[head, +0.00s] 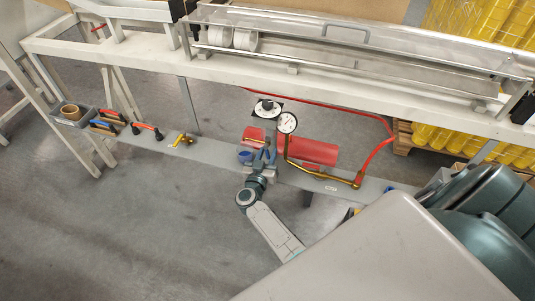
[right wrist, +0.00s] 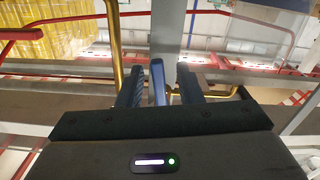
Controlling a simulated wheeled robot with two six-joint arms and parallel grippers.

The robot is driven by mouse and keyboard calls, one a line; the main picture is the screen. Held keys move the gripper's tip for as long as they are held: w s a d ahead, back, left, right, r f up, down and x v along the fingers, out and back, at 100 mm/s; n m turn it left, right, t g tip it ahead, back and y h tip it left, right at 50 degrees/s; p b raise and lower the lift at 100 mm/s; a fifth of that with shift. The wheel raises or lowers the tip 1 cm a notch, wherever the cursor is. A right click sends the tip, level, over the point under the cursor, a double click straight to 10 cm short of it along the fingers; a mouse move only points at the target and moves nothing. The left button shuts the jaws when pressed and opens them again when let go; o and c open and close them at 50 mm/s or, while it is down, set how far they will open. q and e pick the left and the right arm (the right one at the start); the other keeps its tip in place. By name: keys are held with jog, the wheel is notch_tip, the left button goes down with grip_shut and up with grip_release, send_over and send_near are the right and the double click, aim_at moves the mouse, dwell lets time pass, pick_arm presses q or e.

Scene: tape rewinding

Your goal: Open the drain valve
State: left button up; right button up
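A blue lever (right wrist: 158,84), possibly the drain valve's handle, stands between the two dark fingers of my right gripper (right wrist: 160,72) in the right wrist view. A gap shows on each side of it, so the fingers are open around it. In the head view my right gripper (head: 264,157) is at the left end of the red tank (head: 312,150), over the grey shelf. It hides most of the valve there. A blue round part (head: 245,156) shows just left of the gripper. My left gripper is not in view.
A pressure gauge (head: 287,122) and a brass pipe (head: 325,175) stand close to the right gripper. A black-and-white dial (head: 265,108) is behind. A yellow valve (head: 183,139) and red-and-blue-handled tools lie on the shelf (head: 215,154) to the left. A white frame beam (head: 130,53) crosses above.

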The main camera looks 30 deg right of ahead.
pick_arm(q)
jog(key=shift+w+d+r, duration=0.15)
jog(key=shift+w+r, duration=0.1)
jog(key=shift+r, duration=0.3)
pick_arm(e)
jog(key=v, duration=1)
jog(key=shift+a, duration=0.15)
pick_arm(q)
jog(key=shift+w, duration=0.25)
